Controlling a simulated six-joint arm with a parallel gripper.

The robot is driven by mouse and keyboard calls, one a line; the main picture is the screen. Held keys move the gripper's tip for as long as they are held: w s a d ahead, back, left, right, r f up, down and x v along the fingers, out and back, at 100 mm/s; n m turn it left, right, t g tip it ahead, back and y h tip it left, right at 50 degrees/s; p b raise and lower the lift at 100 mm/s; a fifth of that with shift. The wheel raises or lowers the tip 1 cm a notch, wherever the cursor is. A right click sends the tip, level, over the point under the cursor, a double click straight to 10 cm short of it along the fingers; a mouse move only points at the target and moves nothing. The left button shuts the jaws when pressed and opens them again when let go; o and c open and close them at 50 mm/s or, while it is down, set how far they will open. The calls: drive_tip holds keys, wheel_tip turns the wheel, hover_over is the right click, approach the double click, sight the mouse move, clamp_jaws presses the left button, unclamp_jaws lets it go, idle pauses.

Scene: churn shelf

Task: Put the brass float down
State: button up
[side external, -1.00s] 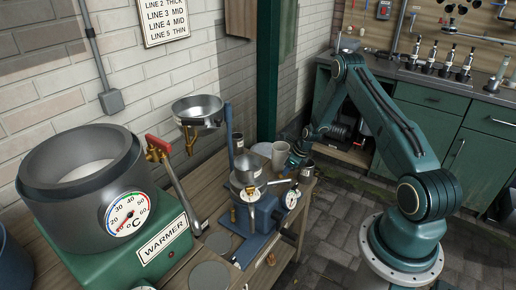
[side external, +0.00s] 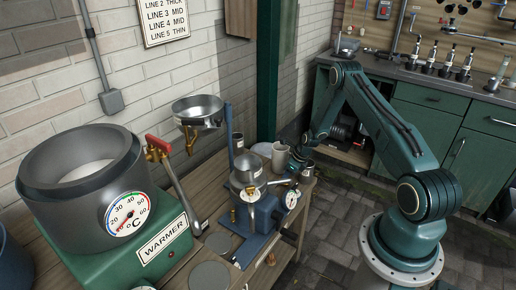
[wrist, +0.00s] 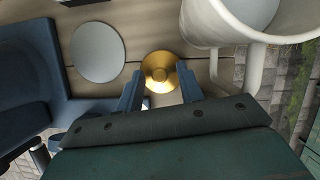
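The brass float (wrist: 160,66) shows in the wrist view as a round golden disc with a raised centre. My gripper (wrist: 159,76) has one blue finger at each side of it, and the fingertips meet its edges, so it looks held between them. Wooden boards lie beneath it; I cannot tell whether it touches them. In the side external view my gripper (side external: 296,164) is low over the far right end of the bench, beside a pale mug, and the float cannot be made out there.
The pale mug (wrist: 245,30) is close on the right in the wrist view and shows in the side view (side external: 280,158). A grey disc (wrist: 98,52) lies left of the float. A blue-based device (side external: 258,235) and the warmer (side external: 150,235) stand on the bench (side external: 283,262).

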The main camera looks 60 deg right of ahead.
drive_tip(key=shift+r, duration=0.1)
drive_tip(key=v, duration=1.2)
idle(0.7)
drive_tip(key=a+r+n, duration=0.8)
drive_tip(key=a+r, duration=0.1)
drive_tip(key=r, duration=0.4)
drive_tip(key=a+r+n, duration=0.8)
drive_tip(key=a+r, duration=0.1)
drive_tip(key=r, duration=0.4)
drive_tip(key=s+a+r+n, duration=0.4)
drive_tip(key=s+a+n, duration=0.3)
drive_tip(key=s+n, duration=0.2)
drive_tip(key=s+a+r+n+t, duration=0.1)
drive_tip(key=s+a+r+n, duration=0.4)
drive_tip(key=s, duration=0.7)
drive_tip(key=shift+s+a+r+n+h, duration=0.25)
drive_tip(key=shift+a+n, duration=0.75)
drive_tip(key=shift+n, duration=1.1)
